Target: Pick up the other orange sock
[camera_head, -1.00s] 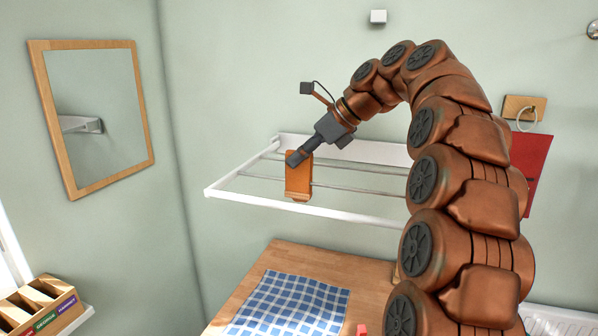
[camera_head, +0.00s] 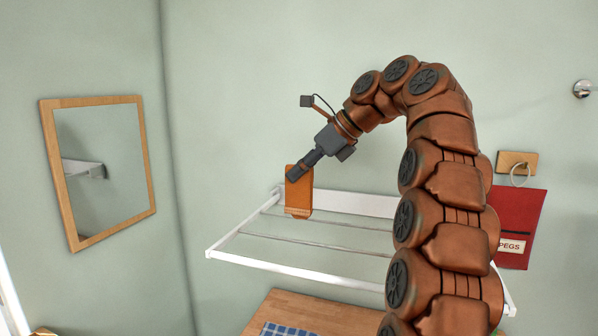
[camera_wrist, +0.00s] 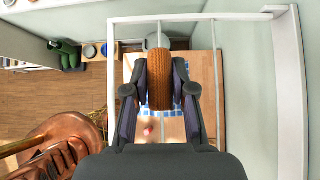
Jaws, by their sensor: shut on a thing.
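An orange sock (camera_head: 299,196) hangs from my gripper (camera_head: 297,170) in the head view, held above the back left part of a white wall-mounted drying rack (camera_head: 300,255). In the wrist view the sock (camera_wrist: 160,80) lies between the two fingers of my gripper (camera_wrist: 160,95), which are shut on it. The sock hangs upright, its lower end close to the rack's back edge in the picture. I see no second orange sock in these views.
A wooden table (camera_head: 330,310) with a blue checked cloth (camera_head: 285,329) lies below the rack. A red peg bag (camera_head: 520,225) and a towel ring (camera_head: 520,172) are on the wall at right. A framed mirror (camera_head: 105,170) hangs at left.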

